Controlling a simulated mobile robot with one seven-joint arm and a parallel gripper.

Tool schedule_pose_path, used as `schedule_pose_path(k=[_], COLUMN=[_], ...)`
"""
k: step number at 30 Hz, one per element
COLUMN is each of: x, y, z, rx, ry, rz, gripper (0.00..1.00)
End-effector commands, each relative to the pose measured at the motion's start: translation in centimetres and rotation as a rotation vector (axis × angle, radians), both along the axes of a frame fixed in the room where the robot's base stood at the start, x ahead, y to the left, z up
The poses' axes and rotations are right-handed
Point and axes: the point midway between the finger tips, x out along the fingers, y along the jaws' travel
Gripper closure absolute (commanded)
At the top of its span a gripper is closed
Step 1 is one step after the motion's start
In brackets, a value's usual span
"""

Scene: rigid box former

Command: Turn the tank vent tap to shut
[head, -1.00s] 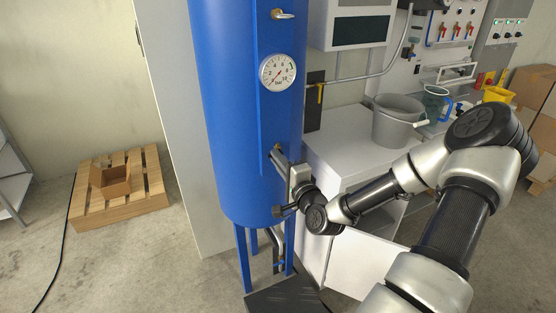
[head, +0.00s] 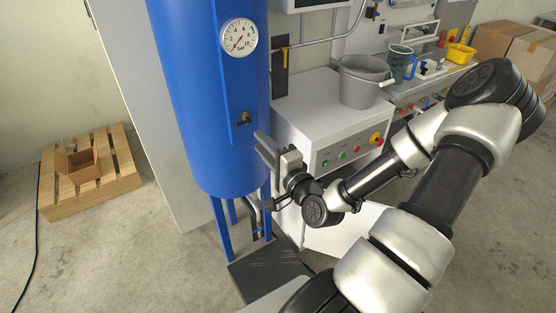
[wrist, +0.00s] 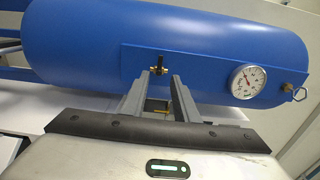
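The blue tank (head: 215,90) stands upright at the centre left of the head view and lies sideways in the wrist view (wrist: 90,45). A small brass tap with a dark handle (head: 243,118) sits on its plate below the round gauge (head: 237,38). I take this as the vent tap; it also shows in the wrist view (wrist: 159,66), just beyond the fingertips. The handle's exact angle is too small to tell. My gripper (head: 263,146) is below and right of the tap, apart from it. In the wrist view its two fingers (wrist: 163,80) are spread, with no object gripped.
A white cabinet (head: 330,115) with buttons stands right of the tank, bearing a grey bucket (head: 362,82). A yellow-levered pipe valve (head: 285,57) is behind. A dark platform (head: 265,270) lies below. A pallet (head: 110,170) with an open box lies on the floor at left.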

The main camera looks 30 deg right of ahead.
Motion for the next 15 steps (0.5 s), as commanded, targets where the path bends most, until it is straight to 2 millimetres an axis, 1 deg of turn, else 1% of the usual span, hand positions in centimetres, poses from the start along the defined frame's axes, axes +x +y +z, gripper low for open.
schedule_pose_path(k=[1, 3, 4, 5, 12, 15], x=[-1.4, -2.9, -3.2, -3.6, -6.7, -7.6], y=[-0.3, -0.2, -0.2, -0.3, -0.4, -0.3], z=[-0.1, 0.4, 0.9, 0.9, 0.4, 0.2], rx=[0.001, 0.003, 0.006, 0.007, 0.003, 0.003], ry=[0.003, 0.003, 0.003, 0.003, 0.003, 0.001], rz=[-0.005, -0.004, -0.004, -0.004, -0.003, -0.001], gripper=[0.73, 0.73, 0.73, 0.73, 0.73, 0.73])
